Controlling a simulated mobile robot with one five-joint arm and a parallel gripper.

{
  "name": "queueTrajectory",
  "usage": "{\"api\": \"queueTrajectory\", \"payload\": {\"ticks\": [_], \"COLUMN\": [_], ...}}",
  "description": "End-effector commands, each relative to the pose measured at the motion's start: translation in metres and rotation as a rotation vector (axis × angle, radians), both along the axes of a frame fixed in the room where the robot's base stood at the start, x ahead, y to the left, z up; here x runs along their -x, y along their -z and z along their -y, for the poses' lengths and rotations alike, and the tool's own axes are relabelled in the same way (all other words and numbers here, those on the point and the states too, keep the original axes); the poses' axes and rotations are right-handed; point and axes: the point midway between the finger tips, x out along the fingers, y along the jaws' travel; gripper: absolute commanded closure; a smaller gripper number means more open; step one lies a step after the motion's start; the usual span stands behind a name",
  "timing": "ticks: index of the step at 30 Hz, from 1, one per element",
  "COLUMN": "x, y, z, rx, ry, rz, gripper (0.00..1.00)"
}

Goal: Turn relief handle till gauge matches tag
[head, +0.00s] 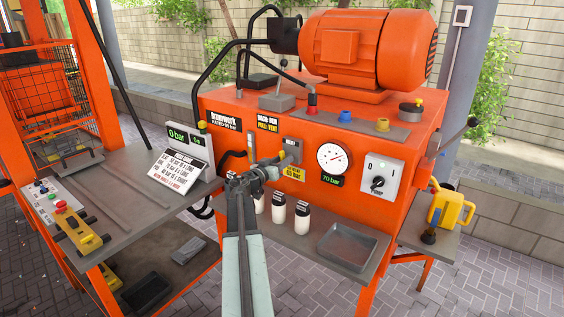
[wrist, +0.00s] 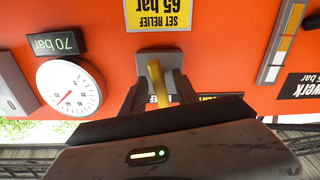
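The yellow relief handle (wrist: 157,82) stands out from a grey mount (wrist: 174,60) on the orange panel. The mount shows in the head view (head: 292,149), where my gripper (head: 279,160) partly hides the handle. In the wrist view, which is upside down, my gripper (wrist: 160,78) has one dark finger on each side of the handle, with narrow gaps showing. The yellow tag (wrist: 158,14) reads "SET RELIEF 65 bar"; it also shows in the head view (head: 295,174). The round gauge (head: 333,159) is right of the handle, and the display under it (head: 331,181) reads 70 bar.
A pump switch box (head: 381,181) is right of the gauge. White bottles (head: 301,217) and a grey tray (head: 347,248) stand on the shelf below. A sign and "0 bar" display (head: 180,155) stand on the left bench. A yellow can (head: 450,207) is at far right.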

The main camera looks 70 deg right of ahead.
Motion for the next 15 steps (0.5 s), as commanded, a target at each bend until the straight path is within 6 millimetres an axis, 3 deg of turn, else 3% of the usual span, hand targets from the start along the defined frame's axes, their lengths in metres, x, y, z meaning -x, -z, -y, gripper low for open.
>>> {"api": "queueTrajectory", "payload": {"ticks": [1,3,4,7,15], "x": [-0.0001,-0.0002,-0.0002,-0.0006,-0.0019], "y": [0.0,0.0,0.0,0.0001,0.0001], "z": [-0.0002,-0.0003,-0.0004,-0.0071,-0.0014], "rx": [0.0,0.0,0.0,0.0,-0.009], "ry": [0.0,0.0,0.0,-0.002,-0.002], "rz": [0.0,0.0,0.0,0.0,-0.033], "gripper": [0.78,0.97,1.0,1.0,1.0]}}
